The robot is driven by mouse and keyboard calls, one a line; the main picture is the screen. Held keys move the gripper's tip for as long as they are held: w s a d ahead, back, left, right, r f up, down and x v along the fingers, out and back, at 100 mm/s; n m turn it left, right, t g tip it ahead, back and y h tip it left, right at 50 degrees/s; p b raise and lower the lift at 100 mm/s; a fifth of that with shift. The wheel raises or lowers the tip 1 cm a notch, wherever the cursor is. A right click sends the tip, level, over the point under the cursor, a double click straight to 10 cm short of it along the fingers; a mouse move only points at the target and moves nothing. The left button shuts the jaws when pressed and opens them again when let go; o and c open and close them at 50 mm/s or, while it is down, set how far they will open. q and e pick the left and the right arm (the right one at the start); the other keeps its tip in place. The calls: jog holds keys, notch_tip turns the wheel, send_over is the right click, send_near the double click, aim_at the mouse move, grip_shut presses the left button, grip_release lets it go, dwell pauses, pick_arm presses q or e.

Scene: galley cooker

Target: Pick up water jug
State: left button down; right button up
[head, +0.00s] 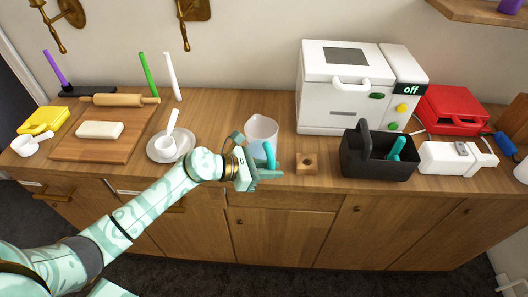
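The water jug (261,129) is a pale, translucent vessel standing upright on the wooden counter, left of the white machine. A teal handle (269,154) shows on its near side. My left gripper (254,158) is just in front of the jug, at the counter's front edge. Its fingers look spread apart, one up by the jug's left side and one low below the handle. Whether they touch the jug cannot be told. The gripper hides part of the jug's lower left. My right gripper is not in view.
A small wooden block (307,163) and a black caddy (378,160) stand right of the jug. The white machine (351,88) is behind them. A cutting board (103,138) lies farther left.

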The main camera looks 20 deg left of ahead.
aim_at(267, 160)
pick_arm(q)
jog(key=shift+r, duration=0.1)
jog(key=shift+r, duration=0.3)
notch_tip(267, 160, up, 3)
jog(key=shift+w+f+p, duration=0.1)
jog(key=shift+f+p, duration=0.05)
jog(key=shift+p, duration=0.65)
jog(key=s+d+r+p, duration=0.3)
jog(key=s+r+p, duration=0.4)
jog(key=s, duration=0.6)
notch_tip(267, 160, up, 3)
jog(key=shift+s+d+f, duration=0.2)
jog(key=shift+s+d, duration=0.15)
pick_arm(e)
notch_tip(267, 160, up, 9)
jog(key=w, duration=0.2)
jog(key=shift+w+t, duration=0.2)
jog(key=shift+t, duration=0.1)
pick_arm(q)
jog(key=shift+a, duration=0.1)
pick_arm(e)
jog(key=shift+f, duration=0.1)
